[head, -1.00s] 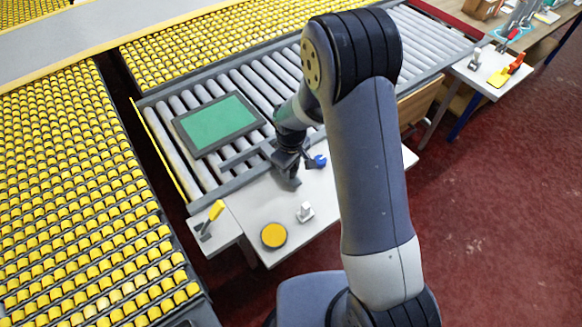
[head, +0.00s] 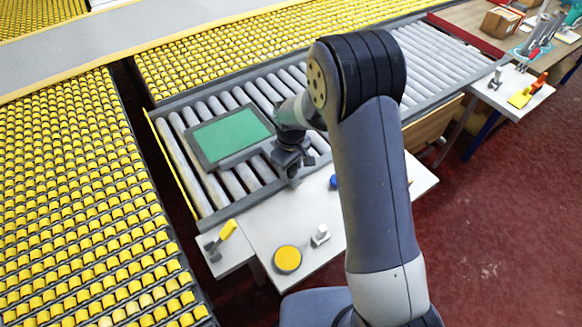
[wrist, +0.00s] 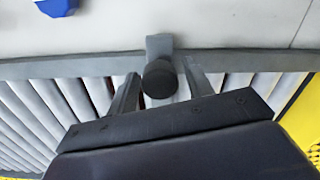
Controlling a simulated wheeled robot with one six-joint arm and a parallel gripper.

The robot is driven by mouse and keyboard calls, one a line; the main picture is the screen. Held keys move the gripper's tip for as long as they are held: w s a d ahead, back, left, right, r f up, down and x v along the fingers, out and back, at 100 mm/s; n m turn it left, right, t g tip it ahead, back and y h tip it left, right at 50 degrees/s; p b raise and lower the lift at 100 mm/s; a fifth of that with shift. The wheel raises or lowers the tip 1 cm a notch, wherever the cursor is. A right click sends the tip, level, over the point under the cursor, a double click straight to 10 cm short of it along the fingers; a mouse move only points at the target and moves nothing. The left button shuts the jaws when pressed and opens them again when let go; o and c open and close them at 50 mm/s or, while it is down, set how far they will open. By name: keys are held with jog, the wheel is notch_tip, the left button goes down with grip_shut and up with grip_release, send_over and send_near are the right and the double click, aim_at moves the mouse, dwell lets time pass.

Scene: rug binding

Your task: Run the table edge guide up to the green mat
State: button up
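The green mat (head: 232,136) lies in a dark grey frame on the conveyor rollers in the head view. The table edge guide (head: 240,157), a grey bar, lies along the mat's near side. It looks very close to the frame; I cannot tell whether they touch. My gripper (head: 293,175) is above the near rail, at the guide's right end. My gripper's body hides the guide bar and the mat there.
A white side table holds a round yellow disc (head: 287,259), a small grey-white block (head: 320,236) and a blue piece (head: 333,182). A yellow-handled tool (head: 228,229) lies on a ledge at its left. Beds of yellow rollers (head: 80,190) flank the conveyor.

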jog(key=shift+o, duration=0.5)
notch_tip(320, 180, up, 11)
jog(key=b, duration=0.1)
jog(key=shift+f, duration=0.2)
dwell(0.4)
